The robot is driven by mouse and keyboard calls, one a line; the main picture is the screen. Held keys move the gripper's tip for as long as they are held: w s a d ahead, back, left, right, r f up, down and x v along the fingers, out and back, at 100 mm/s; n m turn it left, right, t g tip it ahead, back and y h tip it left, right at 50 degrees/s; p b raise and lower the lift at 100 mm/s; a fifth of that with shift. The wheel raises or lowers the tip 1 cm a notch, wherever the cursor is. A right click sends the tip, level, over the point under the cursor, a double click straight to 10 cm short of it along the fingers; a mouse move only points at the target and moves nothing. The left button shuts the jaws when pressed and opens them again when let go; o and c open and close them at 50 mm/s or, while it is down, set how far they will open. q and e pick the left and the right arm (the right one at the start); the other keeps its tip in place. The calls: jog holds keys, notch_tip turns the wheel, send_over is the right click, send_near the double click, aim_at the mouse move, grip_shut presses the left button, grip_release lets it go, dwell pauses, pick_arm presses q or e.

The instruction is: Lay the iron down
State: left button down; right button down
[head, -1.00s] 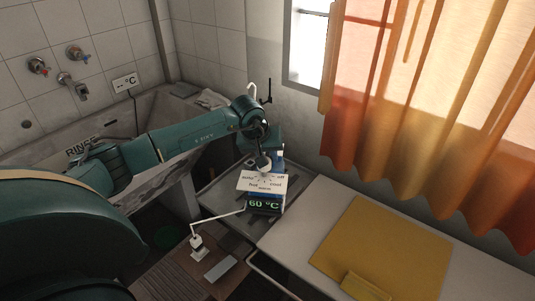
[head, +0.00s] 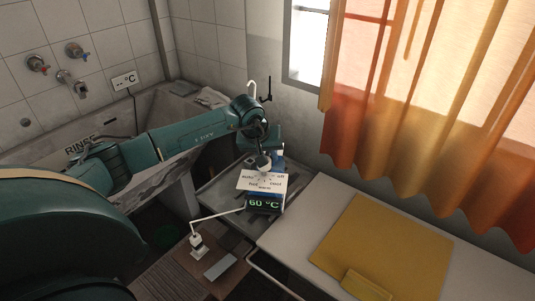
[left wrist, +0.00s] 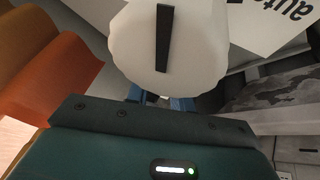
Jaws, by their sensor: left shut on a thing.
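My right gripper is out of view.
A thin white cord runs left to a white plug (head: 196,242). A white table (head: 300,218) with a yellow cloth (head: 385,240) is at the right. The concrete washtub (head: 120,128) is behind my arm.

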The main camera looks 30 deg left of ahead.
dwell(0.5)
pick_arm(q)
jog(key=c, duration=1.3)
grip_release()
jog(key=shift+f, duration=0.1)
jog(key=shift+o, duration=0.8)
jog(key=shift+s+f, duration=0.15)
jog(key=shift+f, duration=0.1)
jog(key=shift+r, duration=0.15)
jog(key=shift+r+p, duration=1.45)
jog(key=shift+r, duration=1.55)
